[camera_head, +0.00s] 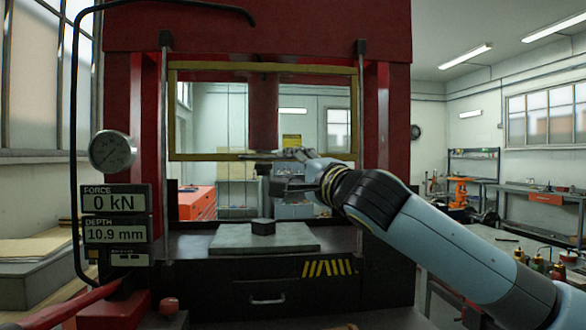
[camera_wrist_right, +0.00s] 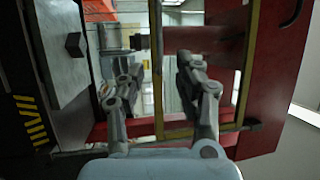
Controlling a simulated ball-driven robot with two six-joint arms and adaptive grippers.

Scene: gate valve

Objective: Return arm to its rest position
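My right arm (camera_head: 430,235) comes in from the right of the head view and reaches toward the red press (camera_head: 250,30). My right gripper (camera_head: 268,168) is at the lower bar of the press's yellow guard frame (camera_head: 263,67), above the bed. In the right wrist view my right gripper (camera_wrist_right: 145,55) has its two fingers spread apart. The guard's lower yellow bar (camera_wrist_right: 155,40) shows between them, and neither finger is clearly touching it. I see nothing held. My left arm and gripper are not in view.
A dark block (camera_head: 263,226) sits on a grey plate (camera_head: 230,238) on the press bed; it also shows in the wrist view (camera_wrist_right: 75,45). A gauge (camera_head: 112,151) and a display reading 0 kN and 10.9 mm (camera_head: 115,214) are at the left. Workbenches (camera_head: 540,187) stand behind, right.

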